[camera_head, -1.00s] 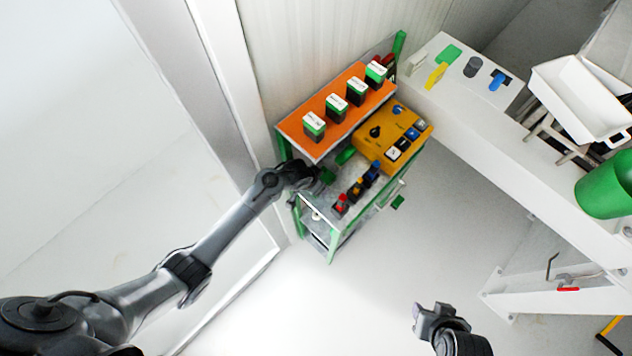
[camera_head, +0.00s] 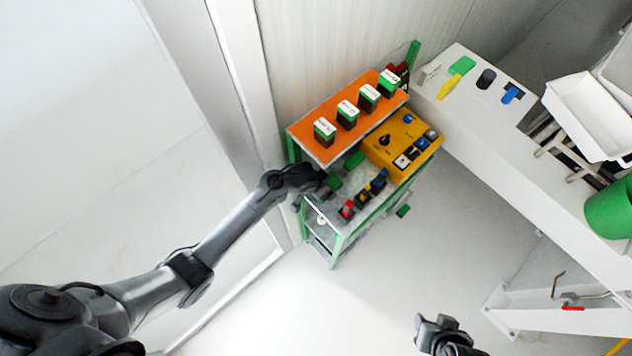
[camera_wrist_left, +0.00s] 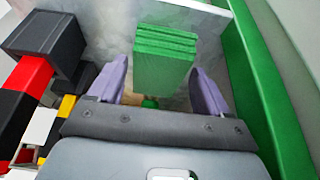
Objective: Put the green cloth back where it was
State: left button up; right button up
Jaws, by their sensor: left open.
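A folded green cloth (camera_wrist_left: 165,58) with stacked layers shows in the left wrist view, ahead of and between the two purple fingers of my left gripper (camera_wrist_left: 158,85). The fingers are apart, with a gap on each side of the cloth. In the head view my left gripper (camera_head: 318,182) is at the left end of the cart's grey top, and a green piece (camera_head: 334,182) shows beside it, partly hidden. Another green piece (camera_head: 355,160) lies nearby on the same top. My right gripper (camera_head: 434,322) is low in the head view, above the floor, away from the cart.
The cart has an orange shelf (camera_head: 322,152) with several green-black blocks, a yellow control box (camera_head: 398,152) and red, yellow and blue connectors (camera_head: 363,198). A white bench (camera_head: 520,135) at right carries a flat green piece (camera_head: 462,65) and a white tray (camera_head: 590,115).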

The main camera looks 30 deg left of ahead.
pick_arm(q)
jog(key=p+v, duration=0.2)
jog(key=v, duration=0.8)
jog(key=shift+s+r, duration=0.15)
jog(key=shift+r, duration=0.15)
jog(key=s+r+g+p, duration=0.15)
jog(key=s+p, duration=0.45)
jog(key=s, duration=1.1)
jog(key=s+a+r+n+p, duration=0.1)
jog(key=s+r, duration=0.1)
jog(key=r, duration=0.5)
jog(key=s+a+r+n+t+y, duration=0.1)
jog(key=s+a+r, duration=0.1)
jog(key=r, duration=0.6)
jog(key=shift+r+p, duration=0.35)
jog(key=shift+p, duration=0.05)
